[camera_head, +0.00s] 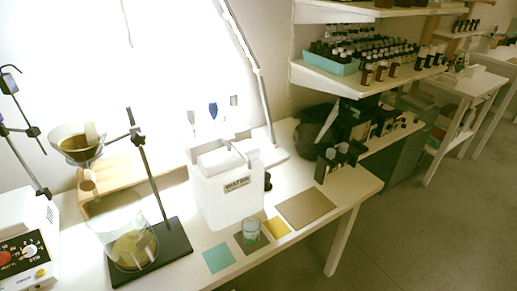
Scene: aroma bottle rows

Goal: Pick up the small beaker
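A small clear glass beaker (251,230) stands upright on a dark olive square mat (240,247) near the front edge of the white table. Something pale greenish shows in its lower part. A much larger glass beaker (127,240) with yellowish contents stands farther left, by a dark stand base. Neither of my grippers is in view.
A white container labelled WATER (218,206) stands just behind the small beaker. Teal (218,258), yellow (276,226) and brown (306,209) mats lie beside it. A metal stand (146,160) and funnel (74,143) rise at left. Shelves with bottles hang at back right.

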